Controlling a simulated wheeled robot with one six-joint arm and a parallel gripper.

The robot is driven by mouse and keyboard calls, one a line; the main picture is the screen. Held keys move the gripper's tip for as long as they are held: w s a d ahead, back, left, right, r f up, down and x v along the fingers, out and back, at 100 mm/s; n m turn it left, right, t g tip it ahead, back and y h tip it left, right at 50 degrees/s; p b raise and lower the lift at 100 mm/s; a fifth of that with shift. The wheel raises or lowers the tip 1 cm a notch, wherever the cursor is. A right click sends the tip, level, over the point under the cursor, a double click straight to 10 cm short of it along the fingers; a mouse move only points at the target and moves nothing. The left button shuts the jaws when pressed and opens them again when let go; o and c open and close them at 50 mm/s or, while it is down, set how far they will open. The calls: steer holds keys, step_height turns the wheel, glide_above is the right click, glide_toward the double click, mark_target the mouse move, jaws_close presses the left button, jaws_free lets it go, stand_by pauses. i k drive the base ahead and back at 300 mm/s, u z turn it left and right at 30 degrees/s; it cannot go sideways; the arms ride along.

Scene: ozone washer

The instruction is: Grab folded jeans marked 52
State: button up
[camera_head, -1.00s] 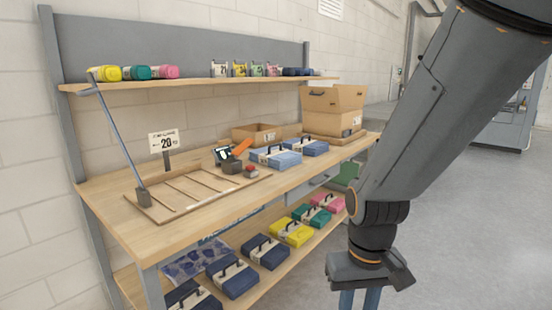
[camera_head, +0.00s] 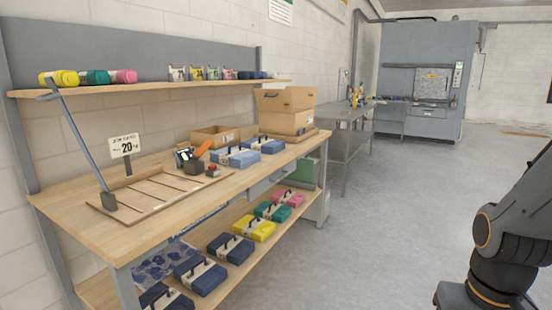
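Two folded blue bundles with pale bands and dark handles lie on the tabletop: a lighter one (camera_head: 235,157) and a darker one (camera_head: 265,144) behind it. Several folded bundles lie on the lower shelf, among them dark navy ones (camera_head: 231,248), a yellow one (camera_head: 254,229), a teal one and a pink one. Their band markings are too small to read, so I cannot tell which is 52.
The wooden bench (camera_head: 88,230) holds a slatted tray, a sign reading 20 (camera_head: 124,146) and cardboard boxes (camera_head: 285,107). An upper shelf (camera_head: 165,87) carries rolled and folded items. A metal table (camera_head: 350,125) and large grey machine (camera_head: 425,80) stand behind. The floor to the right is clear.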

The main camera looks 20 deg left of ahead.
mark_target(240, 158)
steer(key=z, duration=0.2)
steer(key=i, duration=1.05)
steer(key=u, duration=0.3)
steer(key=i, duration=1.05)
steer(key=u, duration=0.65)
